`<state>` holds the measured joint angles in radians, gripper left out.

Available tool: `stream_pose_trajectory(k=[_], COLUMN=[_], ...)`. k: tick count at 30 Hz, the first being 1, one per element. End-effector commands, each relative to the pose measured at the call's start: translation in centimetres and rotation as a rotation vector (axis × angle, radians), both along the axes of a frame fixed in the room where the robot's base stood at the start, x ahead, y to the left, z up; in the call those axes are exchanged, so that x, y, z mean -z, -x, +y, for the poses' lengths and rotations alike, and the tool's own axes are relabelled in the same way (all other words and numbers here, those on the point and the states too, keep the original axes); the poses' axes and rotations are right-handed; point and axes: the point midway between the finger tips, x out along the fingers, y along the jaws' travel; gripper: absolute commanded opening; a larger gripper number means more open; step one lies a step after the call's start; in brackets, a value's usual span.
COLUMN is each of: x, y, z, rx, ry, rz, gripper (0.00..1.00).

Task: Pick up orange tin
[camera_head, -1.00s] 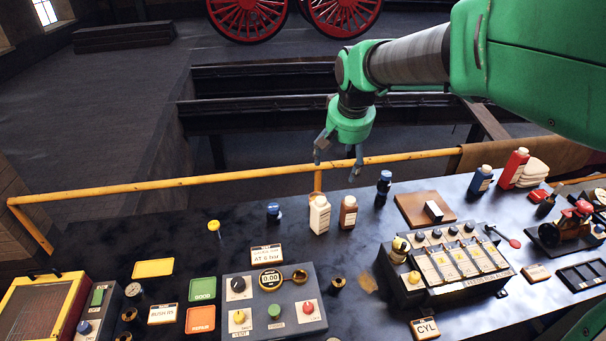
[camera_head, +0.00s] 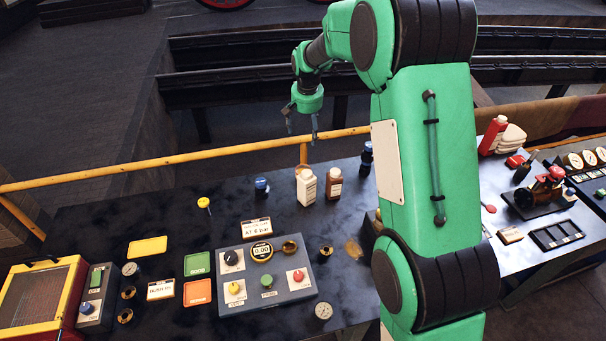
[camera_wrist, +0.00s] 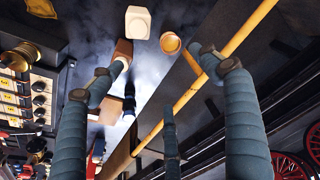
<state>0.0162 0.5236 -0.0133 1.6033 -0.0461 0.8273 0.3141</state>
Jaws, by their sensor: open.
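A round orange-brown tin (camera_wrist: 170,43) shows in the wrist view between and beyond my fingers, close to the yellow rail. In the head view only a small orange edge (camera_head: 302,168) shows behind the white bottle; I cannot tell for sure that it is the same tin. My gripper (camera_head: 302,129) is open and empty, above the rail behind the bottles. Its spread fingers (camera_wrist: 162,62) also show in the wrist view, apart from the tin. The white bottle (camera_head: 306,188) stands upright on the dark bench, with a brown bottle (camera_head: 334,184) to its right.
A dark blue bottle (camera_head: 366,160) stands right of the brown one. The yellow rail (camera_head: 190,157) runs along the bench's back edge. A grey control box (camera_head: 268,290), a green tray (camera_head: 197,264) and an orange tray (camera_head: 197,292) lie in front. My arm hides the bench's right middle.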

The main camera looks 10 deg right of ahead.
Motion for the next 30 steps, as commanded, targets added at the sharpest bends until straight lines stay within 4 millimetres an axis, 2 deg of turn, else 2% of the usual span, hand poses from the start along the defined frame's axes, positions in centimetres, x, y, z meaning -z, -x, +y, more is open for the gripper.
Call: stream_pose_trajectory(k=[9,18,24,30], x=[7.5,14.7,17.2,17.7], y=[-5.3,-8.7,-9.6,-9.8], z=[-0.4,-0.8,-0.9,-0.9], rx=[0.041,0.076,0.089,0.092], ry=[-0.003,-0.004,-0.005,-0.005], rz=[0.042,0.074,0.083,0.085], gripper=[0.77,0.77,0.77,0.77])
